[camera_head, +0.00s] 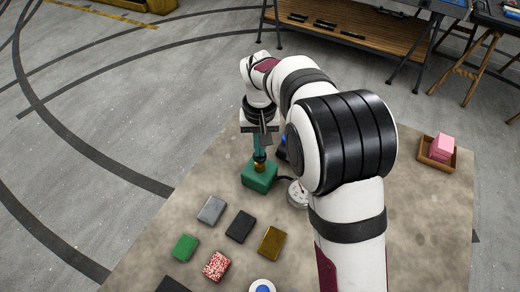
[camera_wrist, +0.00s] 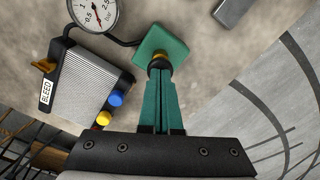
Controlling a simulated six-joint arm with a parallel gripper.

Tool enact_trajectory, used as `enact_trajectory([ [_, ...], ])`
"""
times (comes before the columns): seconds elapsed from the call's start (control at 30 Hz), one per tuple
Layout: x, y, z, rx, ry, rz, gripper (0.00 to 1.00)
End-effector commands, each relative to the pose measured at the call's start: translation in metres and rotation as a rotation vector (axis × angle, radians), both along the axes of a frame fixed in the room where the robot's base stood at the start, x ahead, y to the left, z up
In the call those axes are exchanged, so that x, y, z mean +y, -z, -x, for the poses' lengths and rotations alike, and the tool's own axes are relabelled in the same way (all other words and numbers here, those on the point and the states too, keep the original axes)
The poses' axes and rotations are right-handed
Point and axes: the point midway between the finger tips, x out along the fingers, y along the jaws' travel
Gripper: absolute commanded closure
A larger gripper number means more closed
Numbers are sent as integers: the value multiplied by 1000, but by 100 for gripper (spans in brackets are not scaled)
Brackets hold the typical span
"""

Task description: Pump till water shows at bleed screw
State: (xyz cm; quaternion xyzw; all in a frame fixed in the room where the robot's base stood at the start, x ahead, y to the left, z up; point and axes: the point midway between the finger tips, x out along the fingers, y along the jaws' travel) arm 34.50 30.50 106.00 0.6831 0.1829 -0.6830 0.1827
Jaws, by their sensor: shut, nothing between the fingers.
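The green pump base (camera_head: 259,178) stands on the mat; it also shows in the wrist view (camera_wrist: 161,46). A brass and black plunger top (camera_wrist: 159,63) rises from it. My gripper (camera_wrist: 161,74) has its green fingers shut and empty, with tips right at the plunger top; I cannot tell whether they touch. In the head view my gripper (camera_head: 259,155) is directly above the pump. A ribbed grey block (camera_wrist: 88,78) carries a BLEED label (camera_wrist: 46,92), a brass screw (camera_wrist: 43,66), a blue knob (camera_wrist: 116,98) and a yellow knob (camera_wrist: 103,118). No water is visible there.
A pressure gauge (camera_wrist: 96,12) is joined to the pump by a black hose (camera_wrist: 124,42). Several coloured blocks, including a silver one (camera_head: 212,210) and a gold one (camera_head: 272,243), lie in front. A wooden tray (camera_head: 427,162) with pink blocks stands right. My arm hides part of the mat.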

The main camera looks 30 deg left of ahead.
Motion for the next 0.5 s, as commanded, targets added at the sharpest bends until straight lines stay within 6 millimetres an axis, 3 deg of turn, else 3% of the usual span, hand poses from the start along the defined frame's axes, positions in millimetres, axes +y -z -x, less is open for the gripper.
enact_trajectory([
  [0.5, 0, 16, 0, 2, -1, 1, 100],
])
